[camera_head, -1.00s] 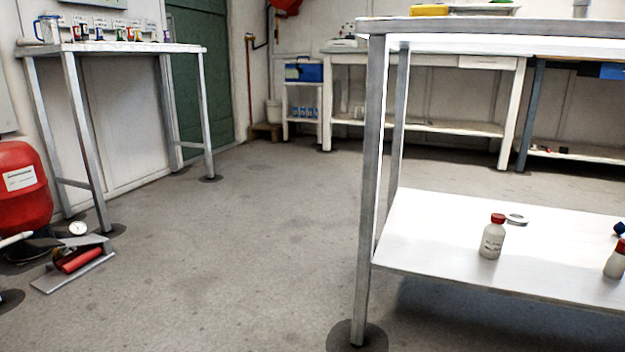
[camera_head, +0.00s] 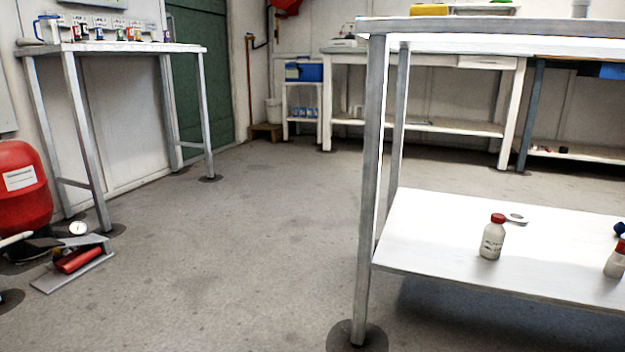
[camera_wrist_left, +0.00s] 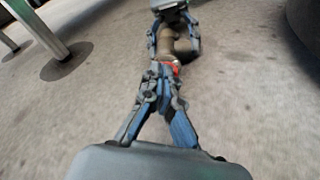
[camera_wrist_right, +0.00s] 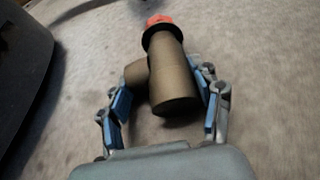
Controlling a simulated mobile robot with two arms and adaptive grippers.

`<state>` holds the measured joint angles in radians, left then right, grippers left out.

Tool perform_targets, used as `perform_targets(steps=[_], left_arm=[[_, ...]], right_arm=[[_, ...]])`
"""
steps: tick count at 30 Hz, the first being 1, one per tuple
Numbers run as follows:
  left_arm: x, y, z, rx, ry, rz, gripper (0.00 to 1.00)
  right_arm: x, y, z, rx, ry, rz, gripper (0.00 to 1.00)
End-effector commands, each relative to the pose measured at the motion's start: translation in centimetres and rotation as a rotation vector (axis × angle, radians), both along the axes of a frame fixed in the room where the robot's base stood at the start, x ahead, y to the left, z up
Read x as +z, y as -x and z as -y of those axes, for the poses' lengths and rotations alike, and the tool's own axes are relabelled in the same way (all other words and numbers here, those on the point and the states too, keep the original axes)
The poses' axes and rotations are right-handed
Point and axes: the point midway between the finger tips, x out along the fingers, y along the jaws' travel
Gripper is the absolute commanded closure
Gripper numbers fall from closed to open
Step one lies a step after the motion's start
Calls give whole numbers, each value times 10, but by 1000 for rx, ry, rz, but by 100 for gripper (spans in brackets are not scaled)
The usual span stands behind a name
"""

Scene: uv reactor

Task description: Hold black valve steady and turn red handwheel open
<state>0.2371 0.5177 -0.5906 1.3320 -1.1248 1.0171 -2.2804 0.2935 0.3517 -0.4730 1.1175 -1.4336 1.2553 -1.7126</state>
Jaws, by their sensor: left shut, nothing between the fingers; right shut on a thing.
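The valve has a brown, brass-like body (camera_wrist_right: 173,85) with a stub at its side, not a black one. A black collar (camera_wrist_right: 162,36) and a red-orange cap or handwheel (camera_wrist_right: 159,20) sit at its far end. In the right wrist view my right gripper (camera_wrist_right: 160,88) is shut on the valve body, a finger on each side. The left wrist view also shows the valve body (camera_wrist_left: 176,46) between the right gripper's fingers (camera_wrist_left: 175,35). My left gripper (camera_wrist_left: 160,75) is shut and empty, its tips close to the red part (camera_wrist_left: 173,68); contact is unclear. The head view shows neither gripper.
A white-topped table (camera_head: 450,27) stands at right, with bottles (camera_head: 492,240) on its lower shelf. A narrow table (camera_head: 120,47) and a red tank (camera_head: 22,190) stand at left. The floor between is clear. Metal legs (camera_wrist_left: 52,42) show in the left wrist view.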

Motion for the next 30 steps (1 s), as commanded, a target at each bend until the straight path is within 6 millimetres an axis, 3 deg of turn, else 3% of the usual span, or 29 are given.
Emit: perform_targets(steps=[6,15,22,30], left_arm=[[1,0,-23,0,0,0,100],[0,2,-24,-1,2,-1,100],[-17,26,-34,1,2,-3,100],[-18,26,-11,-1,4,1,100]], right_arm=[[0,-1,0,-2,1,1,78],[0,-1,1,-3,1,1,78],[0,-1,1,-3,1,1,78],[0,-1,1,-3,1,1,78]])
